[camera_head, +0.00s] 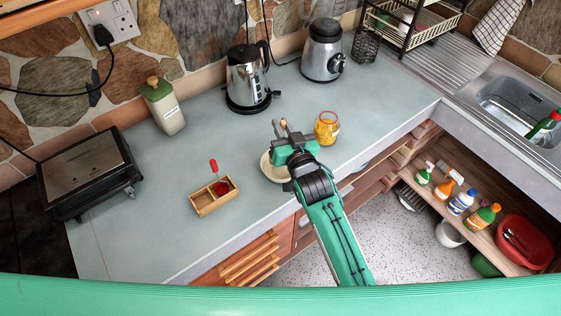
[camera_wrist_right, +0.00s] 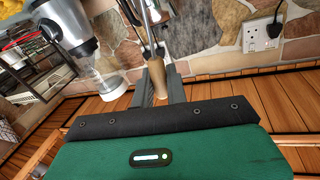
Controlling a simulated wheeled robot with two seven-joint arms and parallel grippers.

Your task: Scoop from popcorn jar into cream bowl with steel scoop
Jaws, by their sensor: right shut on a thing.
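The popcorn jar (camera_head: 327,128) is a clear jar with yellow-orange contents, upright on the counter right of my right gripper. The cream bowl (camera_head: 268,170) is on the counter beneath my right gripper, which hides much of it. My right gripper (camera_head: 288,134) is shut on the steel scoop. In the right wrist view, the scoop's pale wooden handle (camera_wrist_right: 156,72) sits between the fingers (camera_wrist_right: 158,84), with a steel shaft running up out of frame. The scoop's head is not visible in either view. My left gripper is not in view.
A small wooden tray (camera_head: 207,207) with a red-handled tool lies left of the bowl. A kettle (camera_head: 245,80), blender (camera_head: 322,50), green-white bottle (camera_head: 163,106) and grill (camera_head: 85,172) stand behind and left.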

